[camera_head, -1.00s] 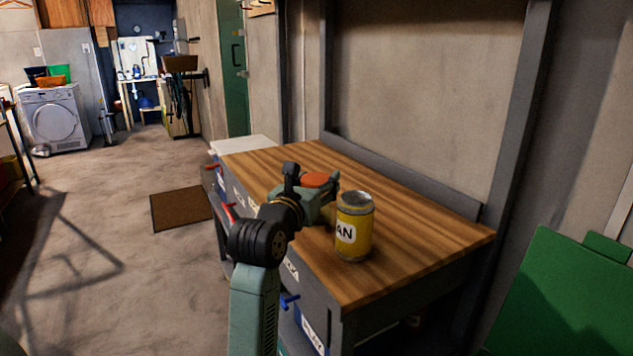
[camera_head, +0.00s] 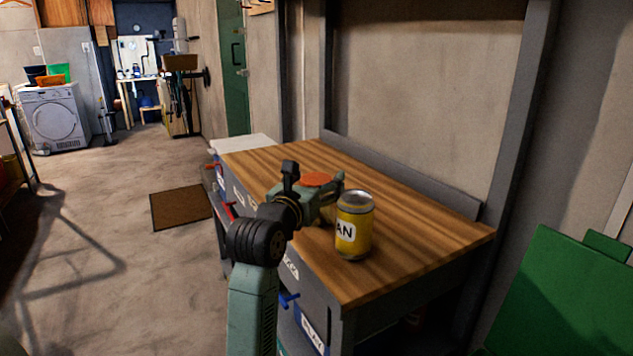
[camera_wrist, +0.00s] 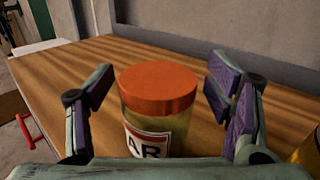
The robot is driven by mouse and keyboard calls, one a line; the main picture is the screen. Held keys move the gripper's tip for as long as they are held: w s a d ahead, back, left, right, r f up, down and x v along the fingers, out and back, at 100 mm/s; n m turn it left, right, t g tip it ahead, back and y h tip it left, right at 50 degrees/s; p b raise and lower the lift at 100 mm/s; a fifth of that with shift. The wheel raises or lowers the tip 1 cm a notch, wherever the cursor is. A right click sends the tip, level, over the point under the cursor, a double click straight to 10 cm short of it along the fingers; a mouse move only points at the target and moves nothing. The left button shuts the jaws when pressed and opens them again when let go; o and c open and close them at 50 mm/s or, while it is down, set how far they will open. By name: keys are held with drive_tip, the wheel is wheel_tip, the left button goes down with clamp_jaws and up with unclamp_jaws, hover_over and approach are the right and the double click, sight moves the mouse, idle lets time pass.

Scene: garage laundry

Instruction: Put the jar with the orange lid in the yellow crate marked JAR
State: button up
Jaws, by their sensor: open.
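The jar with the orange lid (camera_wrist: 158,95) stands upright on the wooden workbench, with part of a label reading "AR" facing the wrist camera. In the head view its orange lid (camera_head: 318,179) shows just behind my gripper, which hides most of its body. My gripper (camera_wrist: 158,88) is open, with one finger to the left of the jar and one to the right. Gaps show between the fingers and the lid in the wrist view. I do not see the yellow crate marked JAR in any view.
A yellow can (camera_head: 354,226) labelled "AN" stands on the workbench (camera_head: 420,235) right of my gripper, close by; its edge shows at the right of the wrist view. A grey wall stands behind the bench. A green board (camera_head: 560,295) is at right. Open floor lies left.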

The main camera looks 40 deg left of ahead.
drive_tip(key=b+v, duration=0.1)
drive_tip(key=v, duration=1)
drive_tip(key=shift+s+b, duration=0.3)
drive_tip(key=shift+b, duration=0.1)
drive_tip(key=shift+f, duration=0.1)
